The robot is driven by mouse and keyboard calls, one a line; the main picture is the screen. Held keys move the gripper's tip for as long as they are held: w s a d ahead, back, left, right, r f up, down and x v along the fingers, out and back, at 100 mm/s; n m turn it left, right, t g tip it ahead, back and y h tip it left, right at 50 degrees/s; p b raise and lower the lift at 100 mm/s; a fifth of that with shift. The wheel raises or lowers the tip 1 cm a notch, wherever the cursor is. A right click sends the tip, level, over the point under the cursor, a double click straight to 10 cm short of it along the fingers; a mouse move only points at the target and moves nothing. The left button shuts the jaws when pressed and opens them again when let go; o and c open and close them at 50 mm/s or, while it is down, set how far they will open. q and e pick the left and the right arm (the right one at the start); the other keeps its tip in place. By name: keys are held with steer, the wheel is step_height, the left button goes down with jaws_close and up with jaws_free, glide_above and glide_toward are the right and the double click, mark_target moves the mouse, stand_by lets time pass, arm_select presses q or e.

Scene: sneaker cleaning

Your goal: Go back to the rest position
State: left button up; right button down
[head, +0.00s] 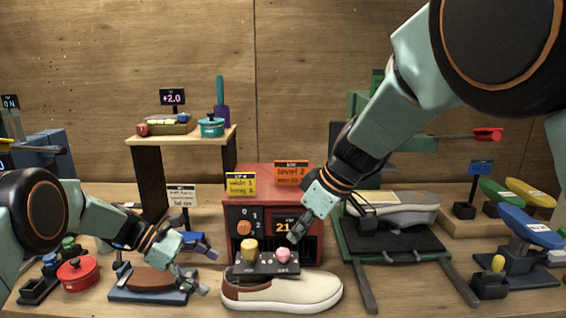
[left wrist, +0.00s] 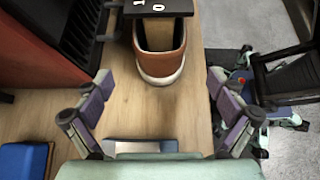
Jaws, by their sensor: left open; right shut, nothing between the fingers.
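My left gripper (head: 208,266) is open and empty at the lower left of the head view, just left of the cream sneaker (head: 280,293). In the left wrist view its two fingers (left wrist: 160,84) stand wide apart, with bare wood between them and the sneaker's brown heel (left wrist: 162,66) just beyond. My right gripper (head: 297,234) is shut and empty. It points down in front of the red machine (head: 272,190), above the dark panel (head: 264,267) with a yellow and a pink knob. In the head view this panel overlaps the top of the sneaker.
A brown block on a blue stand (head: 148,294) is close below my left gripper. A red pot (head: 78,275) stands left of it. A dark rack (head: 395,246) with a grey shoe (head: 410,212) stands right of my right gripper. A wooden shelf (head: 185,137) is behind.

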arm_select(q)
steer(key=shift+x, duration=3.6)
